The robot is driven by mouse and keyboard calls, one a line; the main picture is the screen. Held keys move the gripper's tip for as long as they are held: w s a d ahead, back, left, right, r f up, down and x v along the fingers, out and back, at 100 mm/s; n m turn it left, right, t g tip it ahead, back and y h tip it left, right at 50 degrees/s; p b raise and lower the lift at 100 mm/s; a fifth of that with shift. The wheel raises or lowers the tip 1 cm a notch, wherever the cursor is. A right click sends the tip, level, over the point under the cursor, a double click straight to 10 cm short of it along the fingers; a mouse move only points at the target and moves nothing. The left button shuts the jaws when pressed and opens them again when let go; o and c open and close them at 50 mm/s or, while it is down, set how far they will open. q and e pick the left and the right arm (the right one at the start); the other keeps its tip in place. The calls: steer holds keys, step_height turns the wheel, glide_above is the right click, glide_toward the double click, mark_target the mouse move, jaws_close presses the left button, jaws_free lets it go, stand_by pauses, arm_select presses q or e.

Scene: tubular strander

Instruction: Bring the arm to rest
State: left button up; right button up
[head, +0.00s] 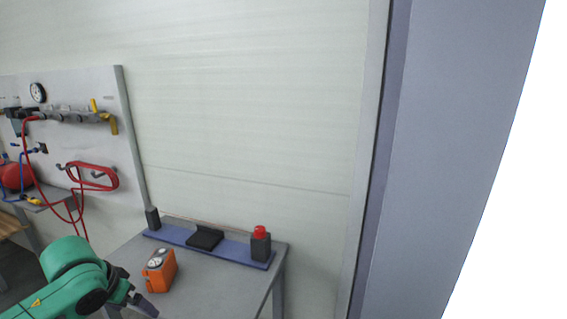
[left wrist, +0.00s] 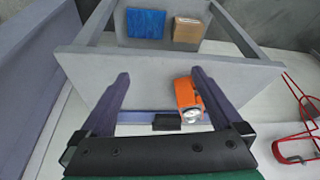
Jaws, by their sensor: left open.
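My left arm is green and comes in at the lower left of the head view. Its gripper (head: 146,306) is dark and shows small at the front of the grey table (head: 210,292). In the left wrist view the gripper (left wrist: 160,74) is open, its two fingers wide apart with nothing held between them. My right gripper is in neither view.
A blue-grey rail (head: 230,246) along the table's back carries a black block (head: 205,238) and a red-topped post (head: 260,243). A pegboard (head: 90,150) with hoses stands left. A grey pillar (head: 450,150) stands right. A blue box (left wrist: 146,23) and brown box (left wrist: 188,31) lie lower down.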

arm_select(q)
steer(key=s+d+f+m+h, duration=0.2)
steer(key=s+d+f+m, duration=0.1)
steer(key=s+d+f, duration=0.8)
steer(key=s+f+n+y, duration=0.2)
steer(key=s+f, duration=0.2)
steer(key=s, duration=0.2)
step_height(320, 180, down, 14)
steer(key=w+g, duration=0.1)
steer(key=s+a+f+g, duration=0.2)
steer(key=s+a+f, duration=0.1)
steer(key=s+f, duration=1.6)
step_height(320, 180, down, 4)
steer(key=shift+s+f, duration=0.15)
steer(key=shift+s, duration=0.1)
